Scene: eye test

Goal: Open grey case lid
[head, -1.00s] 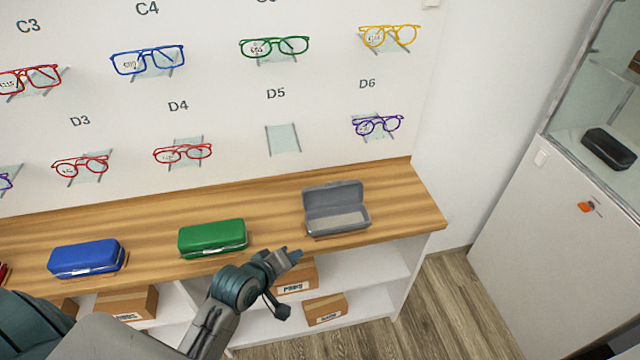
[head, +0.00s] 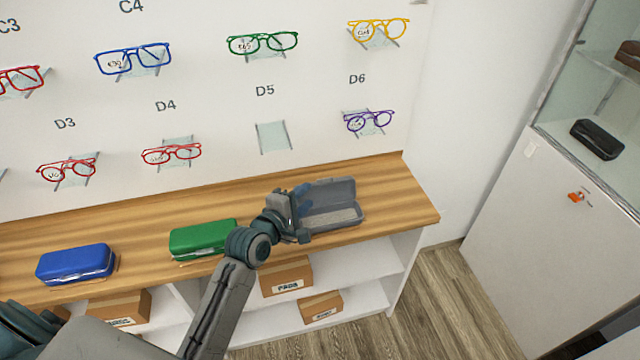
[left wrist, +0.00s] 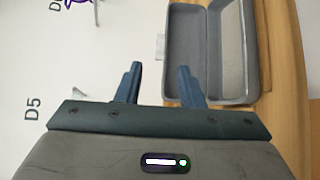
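The grey case (head: 340,214) stands on the wooden counter at its right part, with its lid (head: 333,190) raised and leaning back toward the wall. It looks empty. My left gripper (head: 300,196) is at the case's left end and hides part of it. In the left wrist view the grey case (left wrist: 228,60) lies ahead of the left gripper (left wrist: 160,80), whose two fingers are apart. The right finger overlaps the near end of the case; the left finger shows against the wall. I cannot tell whether a finger touches the case. My right gripper is not in view.
A green case (head: 203,239) and a blue case (head: 76,263) stand closed on the counter (head: 400,206) to the left. Glasses hang on the wall above; the D5 holder (head: 273,137) is empty. Boxes (head: 287,278) sit on the shelf below. A glass cabinet stands at right.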

